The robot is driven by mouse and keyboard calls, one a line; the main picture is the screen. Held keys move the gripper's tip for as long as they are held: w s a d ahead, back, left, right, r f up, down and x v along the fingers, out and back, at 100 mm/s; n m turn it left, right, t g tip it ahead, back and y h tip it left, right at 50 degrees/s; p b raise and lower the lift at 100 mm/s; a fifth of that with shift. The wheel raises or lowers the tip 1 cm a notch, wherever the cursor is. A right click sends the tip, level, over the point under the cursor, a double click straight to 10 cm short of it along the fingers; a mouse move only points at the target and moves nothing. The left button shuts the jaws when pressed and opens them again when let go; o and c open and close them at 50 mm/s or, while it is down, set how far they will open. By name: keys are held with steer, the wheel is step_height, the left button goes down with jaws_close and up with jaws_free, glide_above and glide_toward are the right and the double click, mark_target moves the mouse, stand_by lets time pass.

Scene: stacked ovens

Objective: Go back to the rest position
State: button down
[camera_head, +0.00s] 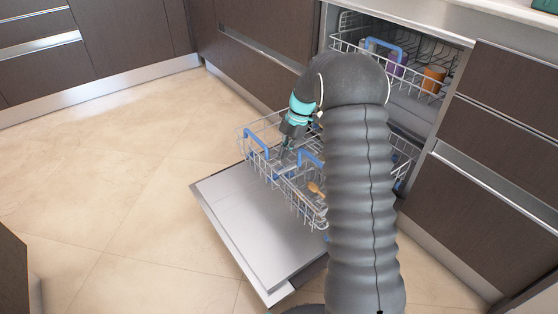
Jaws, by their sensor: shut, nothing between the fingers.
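My gripper (286,150) hangs over the pulled-out lower rack, below the turquoise band of my wrist. It is shut and holds nothing. My grey ribbed arm rises in front of the dishwasher and hides part of the racks and the opening. The lower rack (249,139) is white wire with blue handles and stands out over the open door. I cannot tell whether the fingertips touch the rack. A small wooden-coloured item (315,188) lies in the lower rack.
The open dishwasher door (240,225) lies low in front. The upper rack (350,45) holds an orange cup (433,78) and a purple item (397,62). Dark cabinets (130,40) line the back and right. The tiled floor (110,170) at left is clear.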

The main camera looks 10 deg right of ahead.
steer(key=s+a+r+m+t+h+p, duration=0.1)
steer(key=s+r+m, duration=0.4)
steer(key=s+r, duration=0.45)
steer(key=s+a+r+m+t+h+p, duration=0.15)
steer(key=s+r+m, duration=0.4)
steer(key=r, duration=0.65)
steer(key=s+r+m+t+p, duration=0.3)
steer(key=s+m, duration=1)
steer(key=s, duration=1)
steer(key=shift+a+r+t+h, duration=0.35)
steer(key=shift+a+r+h, duration=0.1)
steer(key=shift+r, duration=0.15)
steer(key=shift+d, duration=0.15)
